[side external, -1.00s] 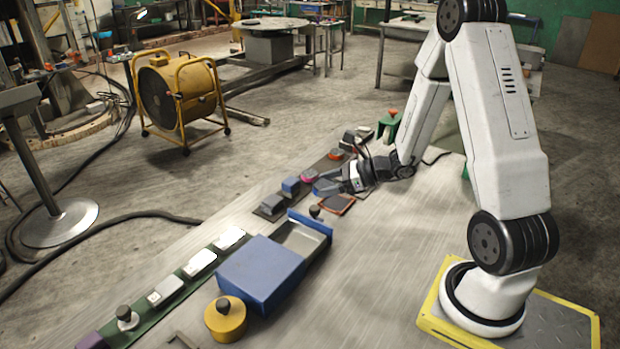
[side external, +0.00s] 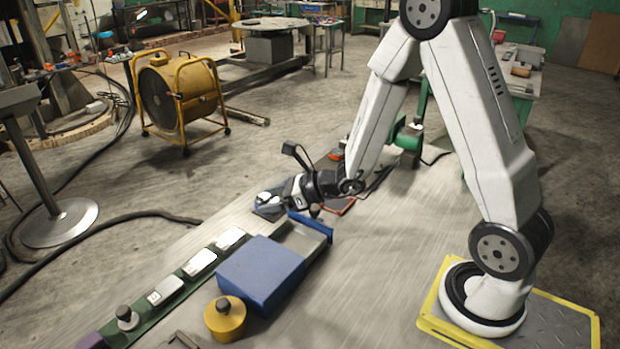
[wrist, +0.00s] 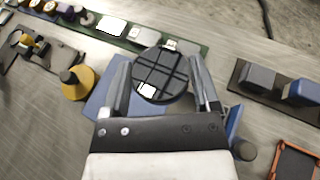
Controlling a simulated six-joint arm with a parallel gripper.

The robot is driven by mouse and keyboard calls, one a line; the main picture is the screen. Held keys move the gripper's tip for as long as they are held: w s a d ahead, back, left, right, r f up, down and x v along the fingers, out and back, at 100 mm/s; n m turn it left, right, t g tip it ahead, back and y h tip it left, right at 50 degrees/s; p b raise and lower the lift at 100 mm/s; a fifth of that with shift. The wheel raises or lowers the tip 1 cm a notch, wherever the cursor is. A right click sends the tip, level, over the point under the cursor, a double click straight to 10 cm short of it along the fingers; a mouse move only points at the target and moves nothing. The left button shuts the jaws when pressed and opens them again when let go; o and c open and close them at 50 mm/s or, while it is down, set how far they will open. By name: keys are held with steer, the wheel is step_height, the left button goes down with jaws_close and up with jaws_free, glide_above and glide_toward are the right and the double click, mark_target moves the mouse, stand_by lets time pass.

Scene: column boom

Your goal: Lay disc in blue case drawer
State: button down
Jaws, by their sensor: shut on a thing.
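My gripper (wrist: 160,80) is shut on a dark round disc (wrist: 172,66) with a ribbed face and a small white patch; its fingers grip opposite sides. In the side view my gripper (side external: 268,202) is beyond the blue case, and the disc is hard to make out there. The blue case (side external: 262,273) stands on the table with its grey-lined drawer (side external: 302,240) pulled out toward the back right. In the wrist view the blue case (wrist: 100,98) shows left of the disc, and the blue drawer front (wrist: 235,120) shows at right. The gripper and disc hide most of the drawer.
A yellow pot with a black knob (side external: 225,318) stands close to the case. A green strip (side external: 180,290) with several white pieces runs along the left. A grey block (wrist: 257,78) and a blue block (wrist: 302,92) sit on a dark strip. The table right of the case is clear.

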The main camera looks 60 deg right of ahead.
steer(key=shift+a, duration=0.1)
steer(key=a+f+n+g+y, duration=0.1)
steer(key=a+n, duration=0.1)
steer(key=a, duration=0.3)
steer(key=s+a+f+n+g+y, duration=0.1)
steer(key=a+n+g+y, duration=0.1)
steer(key=a, duration=0.4)
steer(key=s+a+f+n+g+y, duration=0.1)
steer(key=a+n, duration=0.1)
steer(key=a, duration=0.3)
steer(key=shift+s+a+f+g+y, duration=0.2)
steer(key=shift+a+f+g+y, duration=0.05)
steer(key=shift+f+g+y, duration=0.15)
steer(key=s+a+f+n+g+y, duration=0.1)
steer(key=s+a+f+n+g, duration=0.1)
steer(key=a, duration=0.5)
steer(key=s+a+f+n+g+y, duration=0.1)
steer(key=s+a+f+n+g, duration=0.1)
steer(key=s+a+n+g, duration=0.2)
steer(key=s+a+g, duration=0.1)
steer(key=s+a, duration=0.2)
steer(key=shift+s, duration=0.2)
steer(key=shift+f, duration=0.15)
steer(key=shift+f, duration=2.15)
steer(key=shift+f, duration=0.1)
steer(key=shift+f, duration=1.65)
steer(key=shift+f, duration=0.15)
